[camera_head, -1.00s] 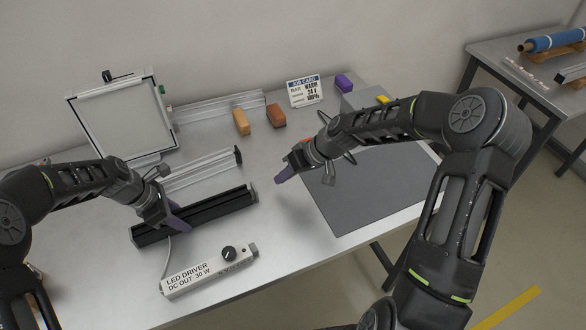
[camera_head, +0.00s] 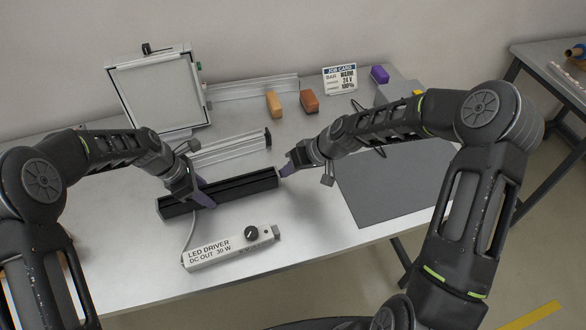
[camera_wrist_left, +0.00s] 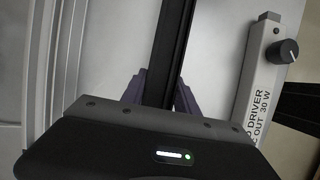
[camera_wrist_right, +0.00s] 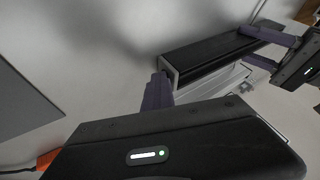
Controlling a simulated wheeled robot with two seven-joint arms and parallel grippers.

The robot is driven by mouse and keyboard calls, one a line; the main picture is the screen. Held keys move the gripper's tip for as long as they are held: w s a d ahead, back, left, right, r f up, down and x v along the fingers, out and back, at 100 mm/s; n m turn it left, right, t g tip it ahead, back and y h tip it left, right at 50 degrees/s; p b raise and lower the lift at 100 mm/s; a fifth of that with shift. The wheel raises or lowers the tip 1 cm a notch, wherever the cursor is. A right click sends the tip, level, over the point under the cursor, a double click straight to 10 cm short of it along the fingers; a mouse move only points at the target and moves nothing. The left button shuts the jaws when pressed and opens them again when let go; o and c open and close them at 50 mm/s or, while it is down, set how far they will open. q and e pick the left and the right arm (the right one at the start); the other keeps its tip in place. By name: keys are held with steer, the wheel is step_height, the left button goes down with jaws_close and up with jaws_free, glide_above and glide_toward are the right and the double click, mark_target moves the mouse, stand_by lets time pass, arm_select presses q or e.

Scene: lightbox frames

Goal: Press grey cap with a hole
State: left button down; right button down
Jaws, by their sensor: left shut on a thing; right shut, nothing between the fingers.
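A black bar (camera_head: 245,184) lies on the table in front of a silver rail. My right gripper (camera_head: 284,172) is shut and empty at the bar's right end. In the right wrist view its fingertips (camera_wrist_right: 160,85) are close against a light grey end piece (camera_wrist_right: 170,73) on the bar. This looks like the grey cap. I cannot see its hole, nor tell whether the fingers touch it.
The LED driver (camera_head: 225,249) lies in front of the bar, with a cable at its left. A silver rail (camera_head: 228,148) lies behind. An orange block (camera_head: 274,104), a brown block (camera_head: 309,101) and a job card (camera_head: 340,79) stand farther back. A grey mat (camera_head: 390,190) is at right.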

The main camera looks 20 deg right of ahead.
arm_select(q)
steer(key=shift+d, duration=0.15)
arm_select(e)
steer(key=shift+s+a, duration=0.15)
steer(key=shift+a, duration=0.5)
arm_select(q)
steer(key=shift+s+d, duration=0.1)
arm_select(e)
steer(key=shift+a, duration=0.1)
arm_select(q)
steer(key=shift+d, duration=0.1)
arm_select(e)
steer(key=d, duration=0.5)
steer(key=shift+d+r, duration=0.1)
steer(key=shift+r, duration=0.15)
arm_select(q)
steer(key=shift+a, duration=0.25)
arm_select(e)
steer(key=v, duration=0.9)
steer(key=shift+r, duration=0.15)
steer(key=shift+d, duration=0.1)
arm_select(q)
steer(key=c, duration=0.8)
jaws_free()
steer(key=shift+c, duration=0.2)
